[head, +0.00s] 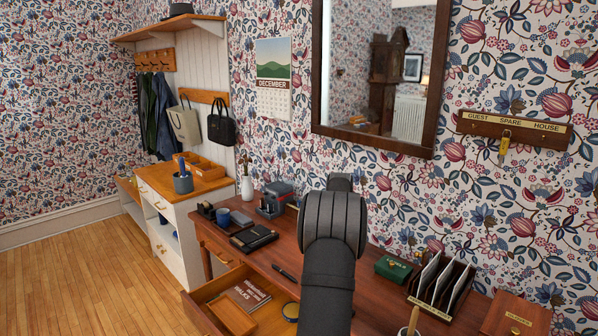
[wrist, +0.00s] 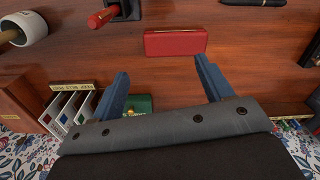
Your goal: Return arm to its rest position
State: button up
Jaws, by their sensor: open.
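My arm rises dark in the middle of the head view, over the wooden desk (head: 375,270). Its links hide my gripper there. In the wrist view my gripper (wrist: 164,84) is open, its two blue-grey fingers spread wide with nothing held between them. It points down at the desk top. A red box (wrist: 175,42) lies just beyond the fingertips, apart from them. A green box (wrist: 138,105) shows partly between the fingers, nearer the wall; it is also on the desk in the head view (head: 393,268).
A letter rack (head: 441,283) and a brown box (head: 516,316) stand at the desk's right. An open drawer (head: 232,312) juts out at the front left. A pen (head: 285,273) lies on the desk. A mirror (head: 380,75) and key rack (head: 513,129) hang behind.

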jog(key=s+a+f+m, duration=0.2)
jog(key=a+f+m, duration=0.3)
jog(key=f, duration=0.1)
jog(key=shift+s+a, duration=0.35)
jog(key=shift+s, duration=0.05)
